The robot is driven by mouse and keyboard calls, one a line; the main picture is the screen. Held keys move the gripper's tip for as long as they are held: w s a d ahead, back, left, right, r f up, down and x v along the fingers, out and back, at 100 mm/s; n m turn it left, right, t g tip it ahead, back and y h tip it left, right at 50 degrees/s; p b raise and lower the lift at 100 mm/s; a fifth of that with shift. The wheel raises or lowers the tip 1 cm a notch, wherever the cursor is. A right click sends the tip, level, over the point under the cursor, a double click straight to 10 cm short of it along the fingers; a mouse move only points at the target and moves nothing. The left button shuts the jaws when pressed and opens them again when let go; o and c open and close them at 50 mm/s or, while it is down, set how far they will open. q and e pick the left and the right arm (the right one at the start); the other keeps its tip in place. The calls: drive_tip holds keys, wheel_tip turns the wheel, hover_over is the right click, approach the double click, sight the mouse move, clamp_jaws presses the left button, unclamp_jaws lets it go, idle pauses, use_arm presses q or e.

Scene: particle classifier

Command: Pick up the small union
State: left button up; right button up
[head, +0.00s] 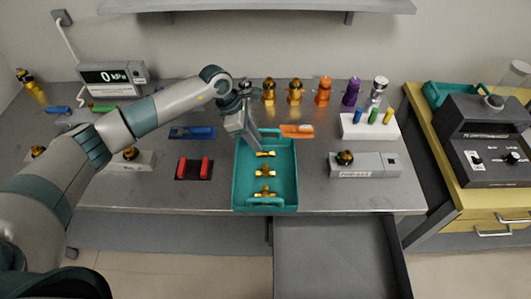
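A teal tray (292,203) lies on the grey table. Three brass fittings lie in it in a column: a far one (266,154), a middle one (265,174) and a near one (266,194). They look like unions, but I cannot tell for sure which is the small union. My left gripper (257,146) reaches down over the far left part of the tray, close to the far fitting. I cannot tell whether it touches that fitting or whether its fingers are apart. My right gripper is not in view.
A blue-handled tool (192,133) and an orange tool (297,131) flank the tray's far end. Several coloured fittings line the back, including an orange one (323,91). An open drawer (335,260) juts out in front.

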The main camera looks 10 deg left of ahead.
sight(265, 151)
use_arm(q)
drive_tip(key=shift+d+f+p, duration=0.25)
drive_tip(key=shift+d+p, duration=0.05)
drive_tip(key=shift+p, duration=0.15)
drive_tip(key=p+x, duration=0.2)
drive_tip(key=x, duration=0.1)
drive_tip(key=shift+s+d+f, duration=0.1)
drive_tip(key=shift+d+f, duration=0.2)
drive_tip(key=shift+d, duration=0.05)
drive_tip(key=shift+f, duration=0.35)
clamp_jaws()
